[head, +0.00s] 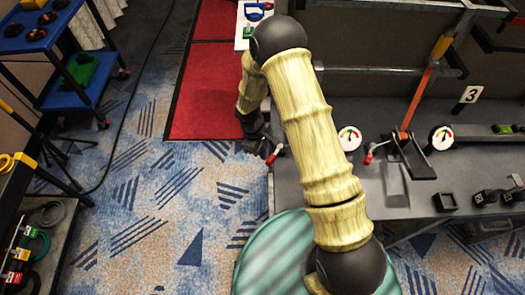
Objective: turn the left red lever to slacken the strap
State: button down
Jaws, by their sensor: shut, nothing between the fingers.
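The left red lever (274,153) is a small red handle with a pale pivot at the left end of the grey bench top. A second red lever (371,155) sits further right, in front of a dial. My gripper (263,147) is dark and shut, with nothing in it. It is right beside the left red lever, and I cannot tell whether they touch. An orange strap (419,95) runs up at a slant from a dark bracket on the bench to a frame above.
Two round dials (442,138) stand on the grey bench (300,178). A number 3 sign (470,94) and black blocks (486,197) are to the right. A blue cart (40,40) and a shelf stand at the left. The patterned carpet (165,200) between is clear.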

aim_at(273, 158)
jog(key=shift+s+d+n, duration=0.25)
jog(key=shift+s+n, duration=0.1)
jog(key=shift+n, duration=0.35)
dwell(0.3)
jog(key=shift+s+d+f+n+t+b, duration=0.1)
jog(key=shift+s+d+n+t+b, duration=0.45)
jog(key=shift+n, duration=0.75)
jog(key=d+n+b, duration=0.1)
jog(key=n, duration=0.1)
jog(key=s+d+n+b, duration=0.1)
jog(key=n+b, duration=0.1)
jog(key=shift+s+d+t, duration=0.2)
jog(key=shift+d+t, duration=0.15)
jog(key=shift+d, duration=0.05)
jog(key=shift+w+p, duration=0.1)
jog(key=shift+p, duration=0.2)
jog(key=shift+a, duration=0.1)
jog(key=shift+w+a+p, duration=0.4)
jog(key=shift+w+p, duration=0.15)
jog(key=shift+w, duration=0.05)
